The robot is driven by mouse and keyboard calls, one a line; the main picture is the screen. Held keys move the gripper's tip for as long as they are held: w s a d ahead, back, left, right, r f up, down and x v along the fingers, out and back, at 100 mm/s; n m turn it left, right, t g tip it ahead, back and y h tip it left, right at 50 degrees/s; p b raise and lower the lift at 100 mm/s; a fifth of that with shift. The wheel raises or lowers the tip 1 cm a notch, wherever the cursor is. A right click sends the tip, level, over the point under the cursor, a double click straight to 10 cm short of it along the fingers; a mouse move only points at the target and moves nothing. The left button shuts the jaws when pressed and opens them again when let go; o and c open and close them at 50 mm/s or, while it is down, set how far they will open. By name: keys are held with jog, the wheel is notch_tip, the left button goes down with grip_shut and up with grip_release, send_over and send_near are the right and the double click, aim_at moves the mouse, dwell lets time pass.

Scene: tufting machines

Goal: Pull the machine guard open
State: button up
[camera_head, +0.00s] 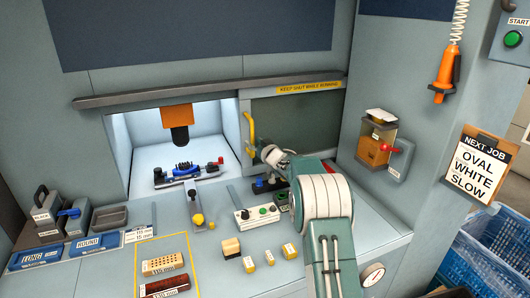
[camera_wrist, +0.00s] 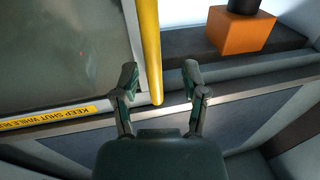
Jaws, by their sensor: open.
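The machine guard (camera_head: 300,112) is a dark see-through panel in a pale frame, at the right of the machine's opening. Its yellow bar handle (camera_head: 250,128) stands upright on the guard's left edge. In the wrist view the guard (camera_wrist: 65,55) fills the upper left, and the handle (camera_wrist: 149,45) comes down between my finger tips, nearer the left one. My gripper (camera_wrist: 160,78) is open, with a finger on each side of the handle's end. In the head view my gripper (camera_head: 268,154) is just below and right of the handle; contact cannot be told.
The lit opening (camera_head: 135,150) left of the guard shows an orange-topped head (camera_head: 177,118) above a blue fixture (camera_head: 187,172). A control box (camera_head: 256,214), wooden blocks and trays lie on the bench. A red-handled box (camera_head: 376,146) is on the right wall.

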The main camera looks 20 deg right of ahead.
jog(key=s+d, duration=0.1)
jog(key=s, duration=0.7)
jog(key=shift+s+d, duration=0.15)
jog(key=shift+s, duration=0.1)
jog(key=s+a+r+m+g+h, duration=0.25)
jog(key=s+r, duration=0.25)
jog(key=s, duration=0.3)
jog(key=s+a+r+m+g+h, duration=0.1)
jog(key=s+a+r+g+h, duration=0.15)
jog(key=s+a+r, duration=0.35)
jog(key=s+a+f+g, duration=0.2)
jog(key=s, duration=0.9)
jog(key=s+a+f+n+g+y, duration=0.1)
jog(key=s+a+f+g, duration=0.1)
jog(key=s, duration=0.9)
jog(key=s+a+f+g, duration=0.3)
jog(key=s+a+f, duration=0.1)
jog(key=s, duration=0.7)
jog(key=shift+s+f+y, duration=0.25)
jog(key=shift+y, duration=0.05)
